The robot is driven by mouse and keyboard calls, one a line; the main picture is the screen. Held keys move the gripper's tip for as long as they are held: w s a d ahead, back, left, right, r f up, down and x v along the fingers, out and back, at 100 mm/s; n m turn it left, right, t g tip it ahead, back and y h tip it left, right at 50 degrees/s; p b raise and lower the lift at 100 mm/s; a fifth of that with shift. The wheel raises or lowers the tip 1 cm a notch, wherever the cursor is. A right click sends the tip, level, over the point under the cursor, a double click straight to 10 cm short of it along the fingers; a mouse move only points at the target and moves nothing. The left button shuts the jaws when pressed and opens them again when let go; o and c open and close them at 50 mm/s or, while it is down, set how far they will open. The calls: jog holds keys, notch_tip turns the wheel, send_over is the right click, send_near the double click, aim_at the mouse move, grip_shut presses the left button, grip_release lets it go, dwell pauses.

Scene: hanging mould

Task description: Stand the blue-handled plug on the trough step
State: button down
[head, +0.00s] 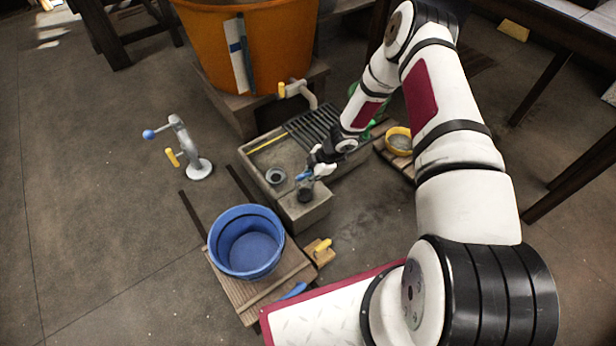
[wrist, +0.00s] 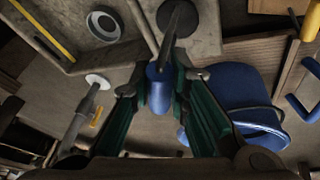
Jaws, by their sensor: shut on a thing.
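The blue-handled plug shows its blue handle (wrist: 158,92) between my fingers in the wrist view and its dark end beyond them. In the head view the blue of its handle (head: 302,177) shows at my fingertips, above a dark body. My gripper (head: 312,172) is shut on the handle. The plug is over the trough step (head: 308,211), the small block at the trough's near end; the step also shows in the wrist view (wrist: 207,40). I cannot tell if the plug's base touches it. The trough (head: 262,160) has a round drain ring (head: 275,176) inside.
A blue bucket (head: 246,243) stands on a wooden stand at the near left. An orange tub (head: 265,45) with a tap (head: 298,89) stands behind the trough. A grey post with a blue knob (head: 197,168) is left. A yellow bowl (head: 399,141) is right.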

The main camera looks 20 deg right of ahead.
jog(key=shift+f, duration=0.1)
jog(key=c, duration=1.9)
grip_release()
jog(key=shift+f, duration=0.1)
jog(key=shift+c, duration=0.2)
jog(key=o, duration=0.4)
jog(key=shift+r, duration=0.35)
jog(key=p+v, duration=0.4)
jog(key=v, duration=0.8)
